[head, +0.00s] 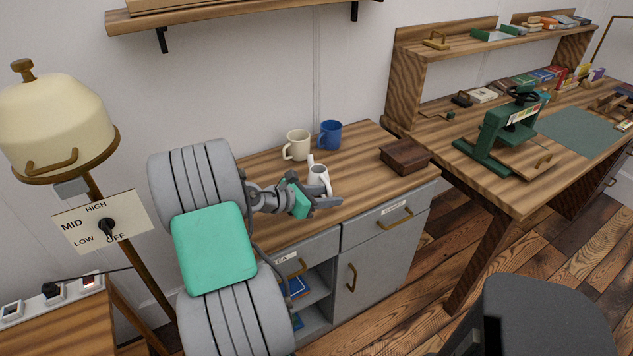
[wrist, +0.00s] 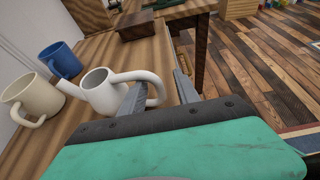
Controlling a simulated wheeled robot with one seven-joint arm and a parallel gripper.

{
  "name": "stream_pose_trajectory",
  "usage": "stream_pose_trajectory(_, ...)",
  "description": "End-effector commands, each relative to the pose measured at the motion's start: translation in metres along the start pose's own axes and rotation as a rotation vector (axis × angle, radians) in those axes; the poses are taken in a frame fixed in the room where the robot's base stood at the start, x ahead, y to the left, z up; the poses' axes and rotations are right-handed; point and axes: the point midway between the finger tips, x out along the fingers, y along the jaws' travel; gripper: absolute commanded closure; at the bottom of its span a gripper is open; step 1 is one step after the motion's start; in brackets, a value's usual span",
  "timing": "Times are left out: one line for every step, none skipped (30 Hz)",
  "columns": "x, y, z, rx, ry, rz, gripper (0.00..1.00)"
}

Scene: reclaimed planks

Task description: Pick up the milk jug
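The white milk jug (wrist: 97,97) stands upright on the wooden cabinet top, with a spout at its left and a looped handle at its right in the wrist view. In the head view the jug (head: 319,174) is just behind my gripper (head: 322,199). My gripper (wrist: 157,90) is open. In the wrist view the outer part of the handle shows between its two fingers, with a gap to the right finger. The left finger overlaps the handle's loop; I cannot tell whether it touches.
A cream mug (head: 297,145) and a blue mug (head: 330,135) stand behind the jug. A brown wooden box (head: 405,155) is to its right. A shelf (head: 245,14) hangs above. A workbench with a green press (head: 503,134) stands at the right.

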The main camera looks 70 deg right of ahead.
Motion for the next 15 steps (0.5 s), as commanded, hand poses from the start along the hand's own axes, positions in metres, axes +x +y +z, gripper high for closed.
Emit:
stream_pose_trajectory(0.008,0.000,0.000,0.001,0.001,-0.001,0.62)
stream_pose_trajectory(0.014,0.000,0.000,0.001,0.002,-0.001,0.62)
stream_pose_trajectory(0.021,0.000,0.001,0.002,0.001,0.001,0.62)
stream_pose_trajectory(0.027,0.000,0.001,0.002,0.002,0.000,0.62)
stream_pose_trajectory(0.031,0.000,0.000,0.001,0.002,0.001,0.62)
stream_pose_trajectory(0.036,0.001,0.000,0.000,0.002,0.002,0.62)
stream_pose_trajectory(0.039,0.001,0.000,0.000,0.003,0.002,0.62)
stream_pose_trajectory(0.040,0.001,0.001,0.001,0.003,0.003,0.62)
stream_pose_trajectory(0.041,0.001,0.001,0.001,0.003,0.004,0.62)
stream_pose_trajectory(0.042,0.001,0.001,0.001,0.002,0.004,0.62)
stream_pose_trajectory(0.041,0.001,0.001,0.001,0.003,0.004,0.62)
stream_pose_trajectory(0.041,0.001,0.001,0.001,0.003,0.004,0.62)
stream_pose_trajectory(0.041,0.001,0.001,0.001,0.003,0.004,0.62)
stream_pose_trajectory(0.041,0.001,0.001,0.002,0.003,0.004,0.62)
stream_pose_trajectory(0.041,0.001,0.001,0.002,0.003,0.003,0.65)
